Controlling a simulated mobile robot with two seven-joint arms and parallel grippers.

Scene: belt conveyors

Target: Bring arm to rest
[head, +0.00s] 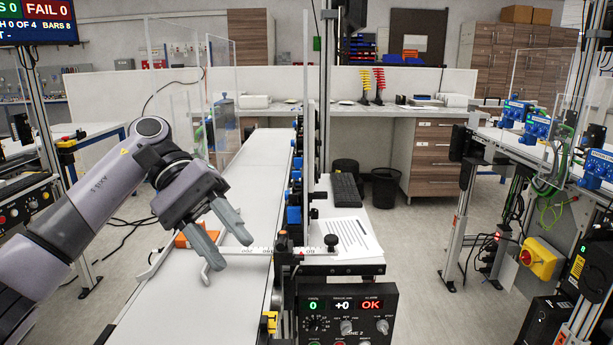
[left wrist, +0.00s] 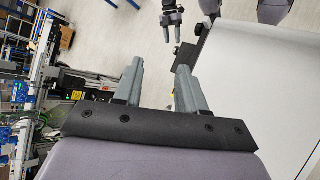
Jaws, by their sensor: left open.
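My left arm (head: 70,220) reaches in from the left over the white conveyor belt (head: 262,165). Its left gripper (head: 236,254) is open, with its grey fingers pointing down and to the right. The fingers also show apart in the left wrist view (left wrist: 160,68), with nothing between them. In that view, what looks like my right gripper (left wrist: 172,17) shows small near the top edge. Its two fingers look close together, and I cannot tell whether they are open.
An orange piece (head: 197,234) lies partly behind the left gripper. A control panel (head: 346,315) reading OK stands at the front. Open floor (head: 410,250) lies further right.

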